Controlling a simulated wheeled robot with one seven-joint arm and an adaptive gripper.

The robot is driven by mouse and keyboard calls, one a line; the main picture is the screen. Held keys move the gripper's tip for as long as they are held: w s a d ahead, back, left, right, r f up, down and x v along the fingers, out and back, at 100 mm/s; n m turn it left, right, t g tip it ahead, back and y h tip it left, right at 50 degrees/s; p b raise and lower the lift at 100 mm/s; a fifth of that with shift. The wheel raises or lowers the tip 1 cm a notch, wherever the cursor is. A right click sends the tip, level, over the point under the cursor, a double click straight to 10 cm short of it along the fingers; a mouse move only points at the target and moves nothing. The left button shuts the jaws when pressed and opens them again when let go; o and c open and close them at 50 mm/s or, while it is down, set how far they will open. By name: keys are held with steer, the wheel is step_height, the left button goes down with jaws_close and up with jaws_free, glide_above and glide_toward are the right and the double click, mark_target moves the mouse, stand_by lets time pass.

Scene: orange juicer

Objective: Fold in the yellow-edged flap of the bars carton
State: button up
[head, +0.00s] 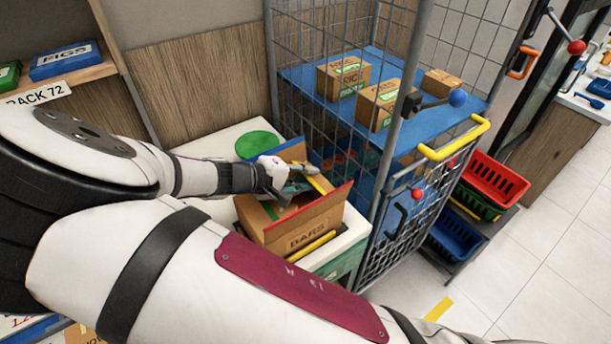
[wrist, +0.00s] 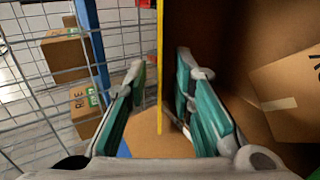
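The bars carton (head: 305,232) stands open on a white-topped stand, its label facing front. Its yellow-edged flap (head: 321,183) stands up on the far right side, beside my gripper (head: 302,177). In the wrist view the flap's yellow edge (wrist: 160,60) runs between the two teal fingers of my gripper (wrist: 163,72). The fingers are apart, with a visible gap on each side of the edge; contact lower down cannot be told. The carton's brown inside (wrist: 215,45) lies right of the edge. A red-edged flap (head: 322,208) stands up at the front.
A wire cage (head: 400,150) stands close on the right, with small cartons (head: 343,77) on its blue shelf. A green disc (head: 258,144) lies on the stand top (head: 210,147) behind the carton. Red, green and blue crates (head: 495,181) stand farther right.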

jaws_close()
steer(key=shift+f, duration=0.1)
steer(key=shift+s+a+f+t+h, duration=0.2)
steer(key=shift+f+t+h, duration=0.15)
steer(key=shift+h, duration=0.25)
jaws_free()
steer(key=shift+a+r, duration=0.1)
steer(key=v, duration=1.1)
steer(key=shift+s+a+r, duration=0.15)
steer(key=shift+s+a, duration=0.05)
steer(key=shift+a, duration=0.1)
